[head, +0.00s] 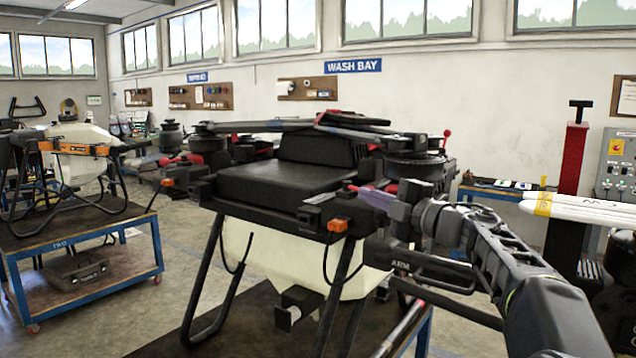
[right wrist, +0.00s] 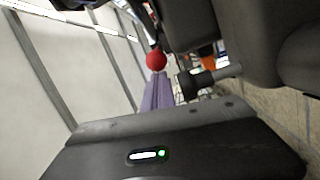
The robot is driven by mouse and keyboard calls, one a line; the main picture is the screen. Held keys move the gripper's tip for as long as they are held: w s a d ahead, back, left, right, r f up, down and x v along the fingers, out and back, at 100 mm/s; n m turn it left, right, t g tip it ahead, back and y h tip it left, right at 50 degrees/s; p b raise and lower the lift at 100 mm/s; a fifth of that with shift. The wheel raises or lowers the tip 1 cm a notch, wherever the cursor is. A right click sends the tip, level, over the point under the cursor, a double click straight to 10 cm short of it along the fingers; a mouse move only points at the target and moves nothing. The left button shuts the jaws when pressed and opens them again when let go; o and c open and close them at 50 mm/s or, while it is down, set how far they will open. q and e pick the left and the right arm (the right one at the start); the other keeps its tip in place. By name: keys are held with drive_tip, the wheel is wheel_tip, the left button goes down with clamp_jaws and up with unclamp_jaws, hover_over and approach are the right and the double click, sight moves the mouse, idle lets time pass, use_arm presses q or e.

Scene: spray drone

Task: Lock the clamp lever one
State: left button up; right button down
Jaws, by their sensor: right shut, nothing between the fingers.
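The spray drone (head: 290,185) stands on its dark legs in the middle of the head view, with a cream tank (head: 290,265) below its black body. My right gripper (head: 358,192) reaches in from the right to the drone's near right corner, its purple fingers shut and empty. In the right wrist view, the fingers (right wrist: 158,92) point towards a red ball knob (right wrist: 156,60) just beyond their tips; I cannot tell if they touch. Another red-knobbed lever (head: 446,134) stands upright at the drone's right arm joint. No label shows which lever is number one. My left gripper is out of view.
A blue-framed cart (head: 88,262) with another drone's tank and frame stands at the left. Folded drone arms (head: 300,126) lie across the top. Open floor lies between the carts.

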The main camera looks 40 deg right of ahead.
drive_tip(key=shift+d+f, duration=0.1)
drive_tip(key=shift+d, duration=0.1)
wheel_tip(320, 180, up, 10)
drive_tip(key=p, duration=0.2)
idle(0.4)
idle(0.5)
